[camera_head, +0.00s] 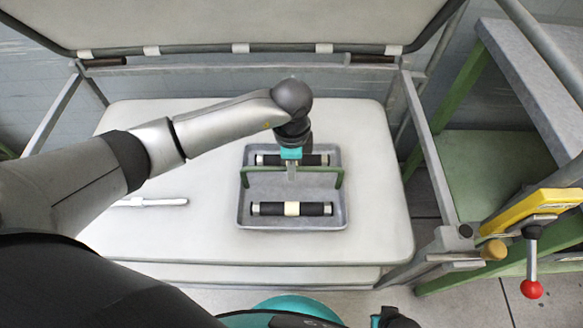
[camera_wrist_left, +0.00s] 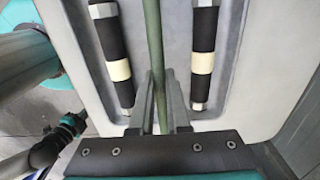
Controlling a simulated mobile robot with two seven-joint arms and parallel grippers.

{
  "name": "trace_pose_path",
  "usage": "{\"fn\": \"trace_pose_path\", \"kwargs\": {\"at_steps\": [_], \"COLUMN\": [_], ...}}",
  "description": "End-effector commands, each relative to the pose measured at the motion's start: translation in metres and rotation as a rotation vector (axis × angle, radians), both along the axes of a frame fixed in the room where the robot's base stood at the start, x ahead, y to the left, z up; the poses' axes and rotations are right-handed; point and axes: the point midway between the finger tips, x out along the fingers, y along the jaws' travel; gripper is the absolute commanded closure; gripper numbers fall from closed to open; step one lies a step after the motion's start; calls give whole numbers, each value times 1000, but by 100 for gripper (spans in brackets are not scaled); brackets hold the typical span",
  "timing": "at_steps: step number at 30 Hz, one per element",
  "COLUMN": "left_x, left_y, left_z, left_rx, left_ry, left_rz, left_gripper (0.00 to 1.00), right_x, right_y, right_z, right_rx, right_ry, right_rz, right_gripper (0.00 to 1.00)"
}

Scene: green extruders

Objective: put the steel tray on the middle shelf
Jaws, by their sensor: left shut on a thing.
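The steel tray (camera_head: 342,215) is a shallow grey tray on the pale padded surface, with a green bar handle (camera_head: 325,169) across its middle. Two black rollers with pale centre bands lie in it, one on each side of the handle. My left gripper (camera_head: 291,173) is over the tray, shut on the green handle; the left wrist view shows the handle between its fingers (camera_wrist_left: 159,112). My right gripper (camera_wrist_left: 80,120) shows small at the left of the left wrist view, its jaws unclear. A green-framed unit at the right has a lower shelf board (camera_head: 490,170); I cannot tell which shelf is the middle one.
The pale padded surface (camera_head: 370,130) is clear right of the tray. A white tool (camera_head: 150,202) lies at its left. A raised pale lid (camera_head: 230,25) spans the back. A metal frame and yellow clamp (camera_head: 530,210) with a red knob stand between the surface and the green-framed unit.

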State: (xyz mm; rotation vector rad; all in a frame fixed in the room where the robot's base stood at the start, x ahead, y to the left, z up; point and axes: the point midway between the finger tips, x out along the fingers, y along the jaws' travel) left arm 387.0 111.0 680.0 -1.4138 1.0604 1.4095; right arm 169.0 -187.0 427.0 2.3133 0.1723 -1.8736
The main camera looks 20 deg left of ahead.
Motion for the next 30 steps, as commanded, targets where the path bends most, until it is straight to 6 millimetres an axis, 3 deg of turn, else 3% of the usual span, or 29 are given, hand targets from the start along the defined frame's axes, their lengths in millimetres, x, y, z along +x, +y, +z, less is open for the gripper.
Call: {"fn": "trace_pose_path", "kwargs": {"at_steps": [11, 12, 19, 30], "left_x": [1, 0, 0, 0], "left_y": [-1, 0, 0, 0], "left_z": [-2, -3, -3, 1], "left_rx": [-2, 0, 0, 0], "left_ry": [-3, 0, 0, 0], "left_rz": [0, 0, 0, 0], "left_gripper": [100, 83, 58, 56], "right_x": [1, 2, 3, 2], "right_y": [1, 1, 1, 1], "right_z": [1, 2, 3, 3], "right_rx": [1, 1, 1, 1], "right_ry": [0, -1, -3, -5], "right_rz": [0, 0, 0, -1], "right_gripper": [100, 100, 100, 100]}}
